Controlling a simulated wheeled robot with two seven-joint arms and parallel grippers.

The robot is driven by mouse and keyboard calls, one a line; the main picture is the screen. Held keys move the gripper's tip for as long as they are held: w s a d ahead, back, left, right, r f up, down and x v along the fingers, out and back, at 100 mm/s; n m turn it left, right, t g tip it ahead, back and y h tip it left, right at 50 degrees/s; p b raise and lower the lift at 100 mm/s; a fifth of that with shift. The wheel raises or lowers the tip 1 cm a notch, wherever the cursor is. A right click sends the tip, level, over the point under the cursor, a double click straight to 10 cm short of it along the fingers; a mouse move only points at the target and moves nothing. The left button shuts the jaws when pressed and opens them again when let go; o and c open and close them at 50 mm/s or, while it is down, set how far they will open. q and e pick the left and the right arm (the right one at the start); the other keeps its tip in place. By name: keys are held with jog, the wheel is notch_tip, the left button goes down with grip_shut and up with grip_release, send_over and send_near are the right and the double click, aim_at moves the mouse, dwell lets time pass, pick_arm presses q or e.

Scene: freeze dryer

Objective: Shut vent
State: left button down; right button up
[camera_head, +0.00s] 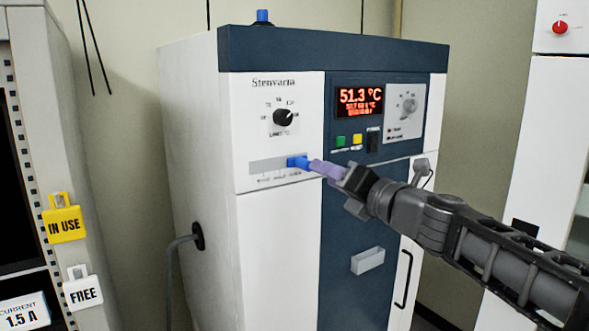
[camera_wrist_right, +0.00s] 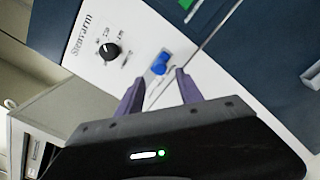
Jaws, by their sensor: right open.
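The white and dark blue freeze dryer (camera_head: 285,210) stands in the middle of the head view. A blue slider or lever (camera_head: 298,162) sits at the right end of a grey strip on its front, above small labels I cannot read. It also shows in the right wrist view (camera_wrist_right: 160,64). My right gripper (camera_head: 316,167) is open, its purple fingertips close to this blue part. In the right wrist view the blue part lies just beyond the gap between the fingertips (camera_wrist_right: 158,78); contact cannot be told. A blue cap (camera_head: 262,16) stands on the dryer's top. My left gripper is out of view.
A black dial (camera_head: 283,117) is above the strip. A red display (camera_head: 360,101), green button (camera_head: 340,141) and yellow button (camera_head: 357,140) are to the right. A rack with an IN USE tag (camera_head: 63,222) and FREE tag (camera_head: 83,291) stands left.

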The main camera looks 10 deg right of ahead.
aim_at(308, 171)
jog(key=shift+s+m, duration=0.15)
jog(key=shift+m, duration=0.25)
jog(key=x, duration=0.8)
jog(key=shift+s, duration=0.1)
grip_shut()
dwell(0.4)
dwell(1.0)
